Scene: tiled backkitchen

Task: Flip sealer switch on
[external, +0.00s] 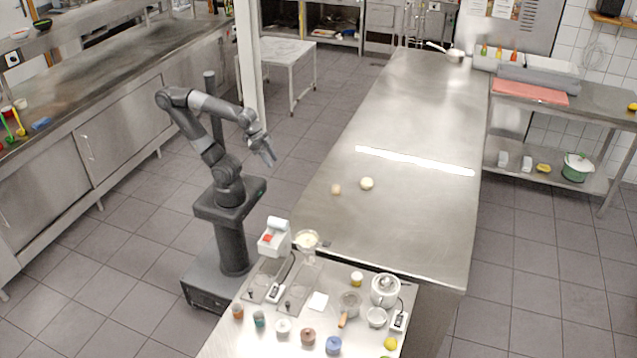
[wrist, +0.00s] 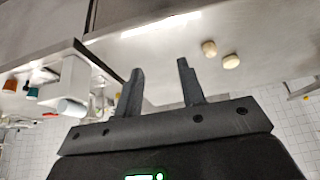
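A white machine that looks like the sealer (external: 281,237) stands at the back left corner of the near counter, with a small red part (external: 267,238) on its face. I cannot tell whether the red part is the switch or how it is set. A white boxy shape at left in the wrist view (wrist: 73,82) may be the same machine. My gripper (external: 268,158) is raised beside the long steel table, behind the machine and apart from it. In the wrist view my gripper (wrist: 158,72) is open, with nothing between its fingers.
Two pale round pieces (external: 367,184) (external: 336,189) lie on the long steel table (external: 400,215), which is otherwise mostly bare.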

